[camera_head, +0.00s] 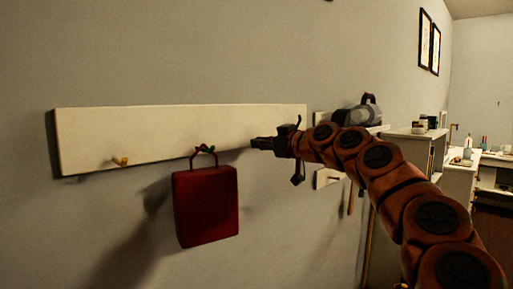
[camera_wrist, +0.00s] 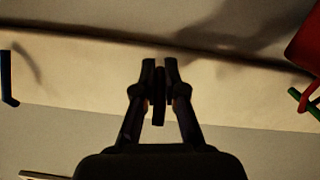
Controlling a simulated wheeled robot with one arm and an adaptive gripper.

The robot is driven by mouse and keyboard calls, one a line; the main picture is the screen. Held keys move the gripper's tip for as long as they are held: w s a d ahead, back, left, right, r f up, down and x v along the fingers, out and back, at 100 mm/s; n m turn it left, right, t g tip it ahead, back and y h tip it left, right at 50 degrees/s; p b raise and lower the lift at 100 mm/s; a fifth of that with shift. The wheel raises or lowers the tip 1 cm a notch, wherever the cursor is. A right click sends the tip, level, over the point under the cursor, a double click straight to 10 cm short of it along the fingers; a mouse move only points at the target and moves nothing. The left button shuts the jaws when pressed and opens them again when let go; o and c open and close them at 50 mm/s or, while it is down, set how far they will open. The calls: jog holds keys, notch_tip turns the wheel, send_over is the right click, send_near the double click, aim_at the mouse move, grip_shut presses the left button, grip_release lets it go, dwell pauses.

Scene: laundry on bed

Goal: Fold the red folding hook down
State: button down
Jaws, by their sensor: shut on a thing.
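A pale hook board (camera_head: 90,140) is fixed to the wall. My gripper (camera_head: 258,143) is at the lower right part of the board. In the wrist view my gripper (camera_wrist: 160,66) is shut on a narrow dark hook (camera_wrist: 159,105) between its fingers. This hook stands between the green hook and the blue hook; it is too dark to tell that it is red. In the head view my gripper hides it.
A red bag (camera_head: 206,207) hangs from the green hook (camera_wrist: 295,94), close left of my gripper in the head view. A yellow hook (camera_head: 120,162) is farther left. A blue hook (camera_wrist: 8,80) shows in the wrist view. Shelves (camera_head: 415,133) stand at the right.

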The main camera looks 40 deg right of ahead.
jog(key=c, duration=1.3)
grip_release()
jog(key=shift+o, duration=0.2)
jog(key=shift+s, duration=0.15)
jog(key=s, duration=0.7)
jog(key=shift+a+r, duration=0.15)
jog(key=shift+r, duration=0.15)
jog(key=shift+s, duration=0.1)
